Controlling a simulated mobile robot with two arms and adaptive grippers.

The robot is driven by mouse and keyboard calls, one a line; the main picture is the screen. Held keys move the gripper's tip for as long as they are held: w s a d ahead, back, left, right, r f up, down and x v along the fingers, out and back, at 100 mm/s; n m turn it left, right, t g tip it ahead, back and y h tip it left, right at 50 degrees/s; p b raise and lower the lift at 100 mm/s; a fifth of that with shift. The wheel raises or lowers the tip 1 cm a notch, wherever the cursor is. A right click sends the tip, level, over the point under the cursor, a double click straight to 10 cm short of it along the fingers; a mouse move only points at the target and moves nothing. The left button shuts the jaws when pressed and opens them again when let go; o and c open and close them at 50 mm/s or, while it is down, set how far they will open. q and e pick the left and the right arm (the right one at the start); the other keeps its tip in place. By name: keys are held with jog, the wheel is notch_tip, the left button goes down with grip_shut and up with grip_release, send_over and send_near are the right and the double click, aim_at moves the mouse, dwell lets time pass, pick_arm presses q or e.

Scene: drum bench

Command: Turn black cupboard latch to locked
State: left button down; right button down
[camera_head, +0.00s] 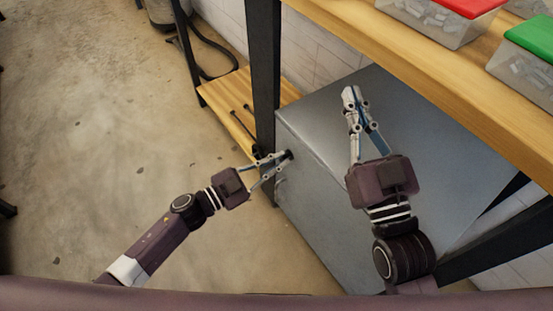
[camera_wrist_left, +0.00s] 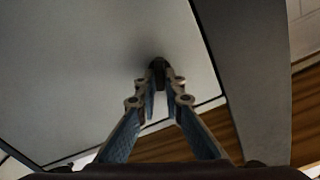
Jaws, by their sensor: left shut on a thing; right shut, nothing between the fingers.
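The grey metal cupboard (camera_head: 320,215) stands under the wooden bench, and its door face fills much of the left wrist view (camera_wrist_left: 90,70). The black latch (camera_head: 289,155) is a small dark knob on that face, close to the edge; it also shows in the left wrist view (camera_wrist_left: 158,66). My left gripper (camera_head: 286,158) is shut on the latch, with its fingertips (camera_wrist_left: 160,82) around it. The fingers partly hide the latch, and I cannot tell its turn position. My right gripper (camera_head: 349,92) is shut and empty above the cupboard top.
The wooden bench top (camera_head: 400,60) runs above the cupboard and carries clear bins with a red lid (camera_head: 470,6) and a green lid (camera_head: 532,38). A black bench leg (camera_head: 263,75) stands beside the cupboard. A low wooden shelf (camera_head: 235,105) lies behind. The concrete floor at left is clear.

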pick_arm(q)
jog(key=m, duration=0.2)
jog(key=shift+m, duration=0.4)
jog(key=shift+f+m, duration=0.1)
jog(key=shift+m, duration=1.7)
jog(key=shift+s+f+m+b, duration=0.1)
jog(key=shift+m+b, duration=0.7)
jog(key=shift+m, duration=2.3)
pick_arm(e)
jog(key=s+r+t+y, duration=0.1)
jog(key=s+r+t, duration=0.2)
jog(key=r, duration=0.3)
jog(key=shift+s+r+t, duration=0.35)
jog(key=shift+r+t, duration=0.05)
jog(key=shift+t, duration=0.1)
pick_arm(q)
jog(key=c, duration=2)
grip_release()
jog(key=shift+c, duration=0.2)
